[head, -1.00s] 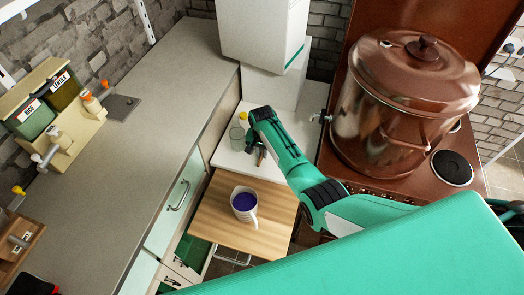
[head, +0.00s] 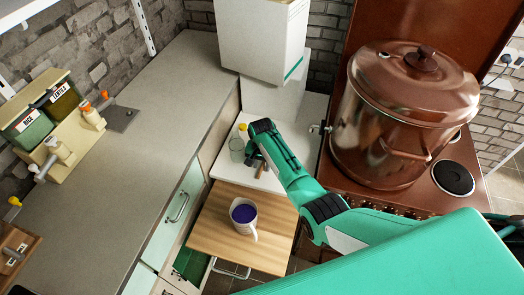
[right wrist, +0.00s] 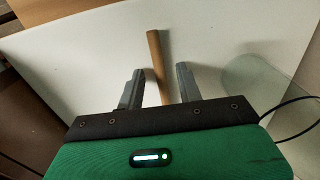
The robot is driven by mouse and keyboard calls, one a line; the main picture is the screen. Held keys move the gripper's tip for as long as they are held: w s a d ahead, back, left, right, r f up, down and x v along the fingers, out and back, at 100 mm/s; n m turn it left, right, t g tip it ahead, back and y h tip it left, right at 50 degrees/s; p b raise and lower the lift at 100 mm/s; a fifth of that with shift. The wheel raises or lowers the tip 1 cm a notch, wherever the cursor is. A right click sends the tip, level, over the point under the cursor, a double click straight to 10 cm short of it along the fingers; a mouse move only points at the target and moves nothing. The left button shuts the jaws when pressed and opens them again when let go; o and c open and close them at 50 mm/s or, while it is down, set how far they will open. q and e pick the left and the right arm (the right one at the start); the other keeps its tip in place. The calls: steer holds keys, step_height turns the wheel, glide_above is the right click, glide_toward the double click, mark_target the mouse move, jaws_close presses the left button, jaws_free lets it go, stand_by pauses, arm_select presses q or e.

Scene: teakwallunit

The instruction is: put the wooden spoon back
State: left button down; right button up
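The wooden spoon shows as a plain brown stick-like handle (right wrist: 158,60) in the right wrist view, against a white surface. Its other end is hidden behind my gripper body. My right gripper (right wrist: 159,86) is open, with one finger on each side of the handle and a visible gap to both. In the head view the right gripper (head: 255,164) points down over the white counter, and a short piece of the handle (head: 260,171) shows beside it. I cannot tell whether the spoon touches the counter. My left gripper is not in view.
A clear glass (head: 237,148) stands close left of my right gripper. A mug with purple contents (head: 243,214) stands on a pulled-out wooden board (head: 207,236). A large copper pot (head: 400,120) is on the stove at right. The long grey counter (head: 130,165) is mostly clear.

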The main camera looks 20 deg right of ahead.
step_height(320, 180, up, 14)
steer(key=b, duration=0.2)
steer(key=shift+w+d+f, duration=0.15)
stand_by(0.5)
